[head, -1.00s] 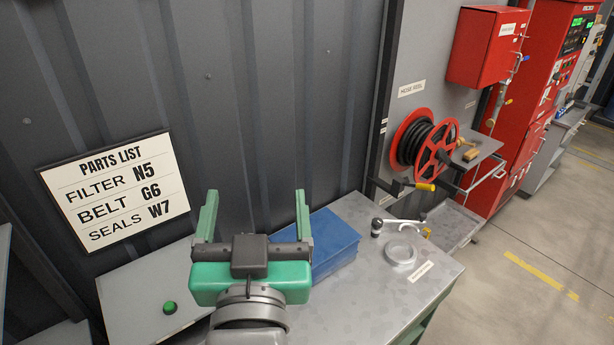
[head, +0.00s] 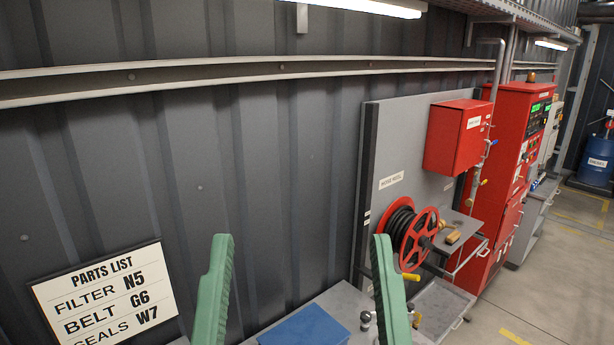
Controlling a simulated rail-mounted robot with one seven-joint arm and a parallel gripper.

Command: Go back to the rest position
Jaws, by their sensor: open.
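My gripper (head: 301,290) shows at the bottom of the head view as two upright green fingers. They stand wide apart with nothing between them, so it is open and empty. Its palm and the arm behind it are below the picture's edge. The fingers stand in front of the dark wall and the grey bench (head: 343,298). A blue box (head: 306,328) shows low between the fingers, and I cannot tell how far it is from them.
A parts list sign (head: 105,300) is on the wall at left. To the right are a red hose reel (head: 415,240), a red wall box (head: 457,137) and a red control cabinet (head: 508,190). A blue drum (head: 596,162) stands far right. The floor at right is clear.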

